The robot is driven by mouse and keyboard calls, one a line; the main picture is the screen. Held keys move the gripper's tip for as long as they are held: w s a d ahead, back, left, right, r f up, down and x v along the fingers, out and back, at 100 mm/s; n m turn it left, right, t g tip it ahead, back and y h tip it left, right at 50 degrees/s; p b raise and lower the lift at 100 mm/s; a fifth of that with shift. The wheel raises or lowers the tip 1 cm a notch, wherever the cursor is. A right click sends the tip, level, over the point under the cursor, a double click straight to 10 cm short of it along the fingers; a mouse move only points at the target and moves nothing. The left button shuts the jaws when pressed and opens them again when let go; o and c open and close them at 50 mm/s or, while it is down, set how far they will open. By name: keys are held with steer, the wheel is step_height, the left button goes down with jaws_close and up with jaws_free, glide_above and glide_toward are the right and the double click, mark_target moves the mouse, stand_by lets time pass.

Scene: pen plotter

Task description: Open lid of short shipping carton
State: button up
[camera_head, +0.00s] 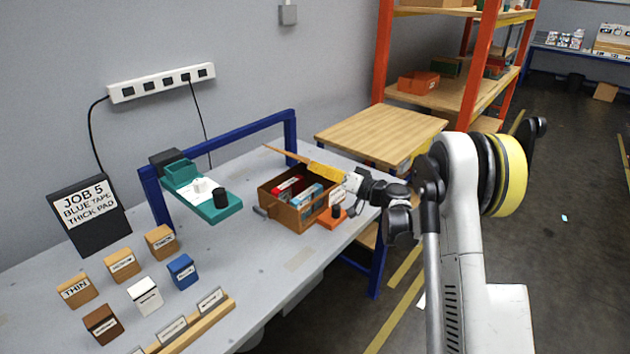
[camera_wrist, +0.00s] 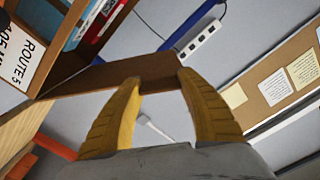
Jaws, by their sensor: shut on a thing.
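The short shipping carton (camera_head: 302,221) is a brown box on the grey bench, with red and blue packets visible inside. Its lid (camera_head: 285,154) shows as a thin tan panel raised above the box, seen nearly edge-on. My gripper (camera_head: 326,171) has yellow fingers and is shut on the lid at its right part, above the carton. In the wrist view the brown lid (camera_wrist: 135,72) passes between the two yellow fingers of my gripper (camera_wrist: 158,90). The carton's interior with the packets lies at the upper left there. The lid's hinge is not clearly visible.
A ROUTE 5 sign (camera_wrist: 22,58) stands close to the carton, on an orange base (camera_head: 330,218). A teal device (camera_head: 215,207) and blue frame (camera_head: 230,132) stand behind and left. Several small labelled blocks (camera_head: 145,294) are at the front left. A wooden table (camera_head: 380,130) is behind.

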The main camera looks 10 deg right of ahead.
steer(key=w+d+r+m+p, duration=0.1)
steer(key=d+r+m, duration=0.1)
steer(key=w+d+r+m+p, duration=0.1)
steer(key=w+d+r, duration=0.1)
steer(key=r, duration=0.1)
steer(key=w+d+r+m+p, duration=0.1)
steer(key=d+r+m, duration=0.1)
steer(key=shift+w+d+r+m, duration=0.15)
steer(key=shift+w+d+m, duration=0.15)
steer(key=shift+w+d, duration=0.1)
steer(key=shift+w+d+r+m+p, duration=0.25)
steer(key=shift+w+d+r+m, duration=0.1)
steer(key=shift+w+d+m, duration=0.9)
steer(key=shift+w+d+r+m+p, duration=0.3)
steer(key=shift+w+d+m, duration=0.55)
steer(key=shift+d, duration=0.85)
steer(key=shift+w+d+r+m+p, duration=0.2)
steer(key=shift+w+d+r+m, duration=0.2)
steer(key=shift+w+d+m, duration=0.7)
steer(key=shift+d, duration=0.4)
steer(key=o, duration=1.5)
